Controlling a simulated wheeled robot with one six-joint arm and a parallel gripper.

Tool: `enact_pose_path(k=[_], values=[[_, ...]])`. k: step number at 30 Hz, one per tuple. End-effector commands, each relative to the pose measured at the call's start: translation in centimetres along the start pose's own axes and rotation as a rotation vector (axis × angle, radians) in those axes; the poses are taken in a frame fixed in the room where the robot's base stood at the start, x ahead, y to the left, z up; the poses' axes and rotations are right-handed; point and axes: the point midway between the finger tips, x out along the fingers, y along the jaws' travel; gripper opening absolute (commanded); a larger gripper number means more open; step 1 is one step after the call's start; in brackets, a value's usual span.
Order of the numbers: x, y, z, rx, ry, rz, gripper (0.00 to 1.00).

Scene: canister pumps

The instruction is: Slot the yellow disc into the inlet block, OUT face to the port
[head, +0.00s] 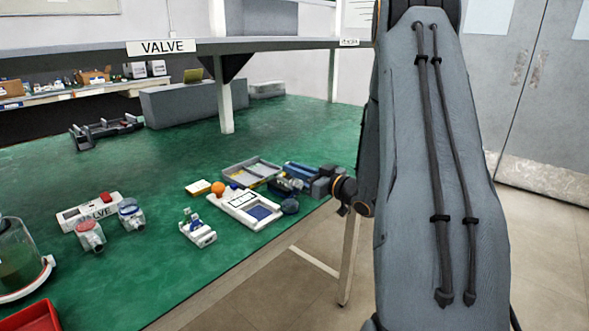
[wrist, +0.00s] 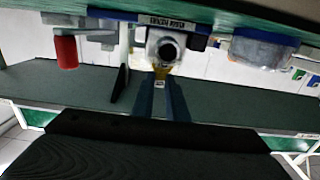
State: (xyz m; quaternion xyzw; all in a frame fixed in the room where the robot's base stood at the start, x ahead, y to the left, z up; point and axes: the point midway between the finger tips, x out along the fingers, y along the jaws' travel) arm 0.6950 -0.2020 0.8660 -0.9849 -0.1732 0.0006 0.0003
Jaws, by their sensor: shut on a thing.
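In the wrist view my gripper (wrist: 161,82) reaches forward with its two blue-grey fingers close together. A small yellow piece (wrist: 161,71), seemingly the yellow disc, shows between the fingertips. Its faces and any OUT mark are too small to read. Just beyond it is a pale block with a round dark port (wrist: 168,49), which looks like the inlet block. The yellow piece overlaps its lower edge in the picture; I cannot tell whether they touch. In the head view my arm covers the right side, and the fingertips and the disc cannot be made out.
In the head view a white tray with a blue pad (head: 262,212), an orange ball (head: 218,188) and a grey bin (head: 237,178) crowd the green bench near its edge. A small white-and-blue unit (head: 197,232) stands left. In the wrist view a red cylinder (wrist: 66,52) is left.

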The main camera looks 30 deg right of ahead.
Motion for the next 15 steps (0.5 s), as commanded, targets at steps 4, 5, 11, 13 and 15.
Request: enact_pose_path(k=[4,5,11,13,15], values=[[0.0,0.0,0.4,0.000,0.000,0.000,0.00],[0.0,0.0,0.5,0.000,0.000,0.000,0.00],[0.0,0.0,0.9,-0.001,0.000,0.000,0.00],[0.0,0.0,1.1,-0.001,0.000,0.000,0.00],[0.0,0.0,1.2,-0.001,0.000,0.000,0.00]])
